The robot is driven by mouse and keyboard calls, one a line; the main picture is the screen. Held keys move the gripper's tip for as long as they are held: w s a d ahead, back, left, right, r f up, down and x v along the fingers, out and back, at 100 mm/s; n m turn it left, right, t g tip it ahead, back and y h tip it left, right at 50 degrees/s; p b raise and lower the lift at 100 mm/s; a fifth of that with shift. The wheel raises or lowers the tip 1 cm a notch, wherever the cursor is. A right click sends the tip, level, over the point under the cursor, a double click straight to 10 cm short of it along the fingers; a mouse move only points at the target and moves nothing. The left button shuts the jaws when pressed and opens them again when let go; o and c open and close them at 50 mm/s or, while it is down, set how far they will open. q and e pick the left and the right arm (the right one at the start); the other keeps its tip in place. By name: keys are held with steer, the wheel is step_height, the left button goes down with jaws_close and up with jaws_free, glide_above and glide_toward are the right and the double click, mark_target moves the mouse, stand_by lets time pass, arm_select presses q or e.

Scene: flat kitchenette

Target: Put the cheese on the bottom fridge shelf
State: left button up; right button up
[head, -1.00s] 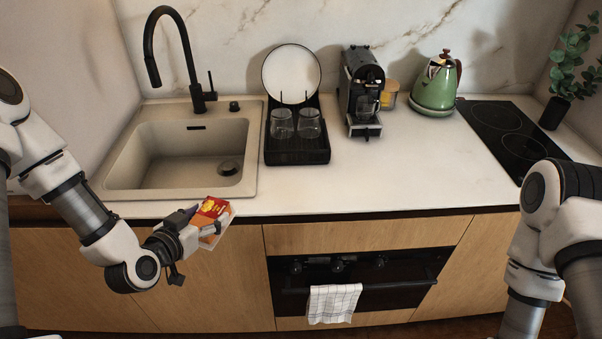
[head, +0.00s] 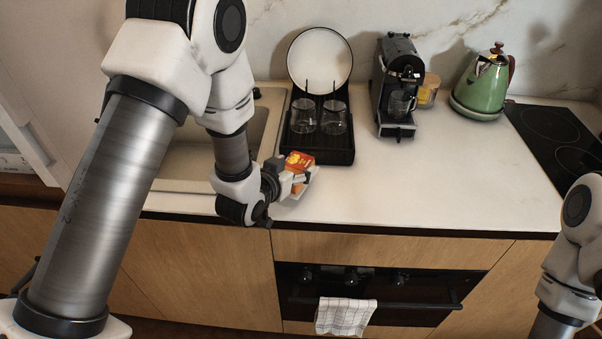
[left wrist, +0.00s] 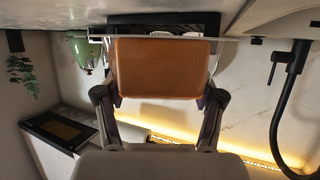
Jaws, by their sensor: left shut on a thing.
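The cheese (head: 299,161) is a small pack with a red and yellow label and an orange body. My left gripper (head: 290,180) is shut on it, near the front edge of the counter, left of centre in the head view. In the left wrist view the cheese (left wrist: 160,68) is a plain orange block between the two fingers (left wrist: 160,105). My right arm shows at the right edge, but its gripper is out of view. No fridge shelf can be made out for certain.
A black dish rack (head: 318,145) with a plate and glasses stands just behind the cheese. The sink (head: 185,180) is partly hidden by my left arm. A coffee machine (head: 397,90) and green kettle (head: 484,85) stand further right. The counter's middle (head: 430,170) is clear.

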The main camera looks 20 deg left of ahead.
arm_select(q)
steer(key=shift+w+d+r, duration=0.15)
steer(key=shift+w+d, duration=0.15)
steer(key=shift+d, duration=0.1)
steer(key=f, duration=0.1)
steer(key=f+p, duration=0.1)
steer(key=f, duration=0.1)
steer(key=shift+w+d+f, duration=0.2)
steer(key=shift+w+d, duration=0.05)
steer(key=shift+d, duration=0.05)
steer(key=shift+w+f, duration=0.15)
steer(key=shift+f, duration=0.15)
steer(key=o, duration=1.5)
steer(key=shift+f, duration=0.1)
